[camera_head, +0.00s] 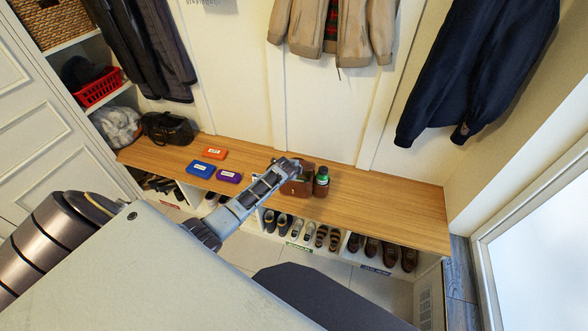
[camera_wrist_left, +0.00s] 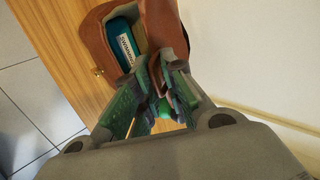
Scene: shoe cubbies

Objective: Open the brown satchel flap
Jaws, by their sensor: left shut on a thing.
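The brown satchel (camera_head: 302,186) stands on the wooden bench, partly hidden behind my left gripper (camera_head: 286,168). In the left wrist view the satchel (camera_wrist_left: 93,42) is open at the top, and a teal thing with a white label (camera_wrist_left: 122,43) shows inside it. Its brown flap (camera_wrist_left: 160,25) is raised and runs down between the fingers of my left gripper (camera_wrist_left: 164,78), which is shut on it. My right gripper is not in view.
Orange (camera_head: 214,153), blue (camera_head: 200,169) and purple (camera_head: 228,175) boxes lie to the left on the bench (camera_head: 390,203). Shoes fill cubbies below. The bench's right part is clear. Coats hang above.

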